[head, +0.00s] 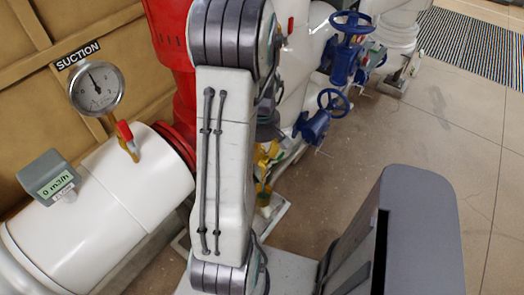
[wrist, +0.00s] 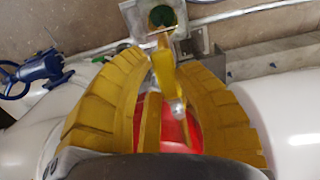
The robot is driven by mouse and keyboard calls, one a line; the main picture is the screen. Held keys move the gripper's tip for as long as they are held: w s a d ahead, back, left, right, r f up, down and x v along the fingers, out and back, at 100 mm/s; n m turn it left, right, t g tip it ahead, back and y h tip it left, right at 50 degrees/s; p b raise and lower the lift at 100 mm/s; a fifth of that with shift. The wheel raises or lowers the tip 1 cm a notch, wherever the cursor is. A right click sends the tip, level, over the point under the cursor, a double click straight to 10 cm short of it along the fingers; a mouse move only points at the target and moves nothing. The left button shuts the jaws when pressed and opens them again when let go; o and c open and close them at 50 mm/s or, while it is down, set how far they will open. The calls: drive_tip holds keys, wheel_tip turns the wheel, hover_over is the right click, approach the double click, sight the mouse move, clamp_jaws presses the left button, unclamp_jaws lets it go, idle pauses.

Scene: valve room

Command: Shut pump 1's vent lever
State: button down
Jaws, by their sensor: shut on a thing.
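My gripper (wrist: 158,58) has yellow ribbed fingers that curve together in the wrist view, with their tips closed on a narrow yellow lever (wrist: 165,72). I take this to be the vent lever; no label on it shows. A small silver knob or pivot (wrist: 178,107) sits at its near end, above a red part (wrist: 180,130) between white pipe sections. In the head view my gripper (head: 268,158) shows only in part as yellow pieces beside my arm, which hides the lever and most of the pump.
A pressure gauge (head: 96,88) under a SUCTION sign, a red-handled cock (head: 125,132) and a flow display (head: 48,178) stand on the white pipe at left. Blue handwheel valves (head: 313,125) are at right. A drain cup (wrist: 162,16) lies beyond my fingertips.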

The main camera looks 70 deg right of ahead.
drive_tip(key=shift+a, duration=0.1)
drive_tip(key=w+a+m+b, duration=0.5)
drive_tip(key=w+m, duration=0.3)
drive_tip(key=m, duration=0.9)
drive_tip(key=shift+w+a+m, duration=0.15)
drive_tip(key=shift+w+m, duration=0.05)
drive_tip(key=shift+m, duration=0.2)
drive_tip(key=shift+f, duration=0.1)
idle(0.4)
drive_tip(key=c, duration=0.9)
unclamp_jaws()
drive_tip(key=shift+o, duration=0.2)
drive_tip(key=shift+w, duration=0.1)
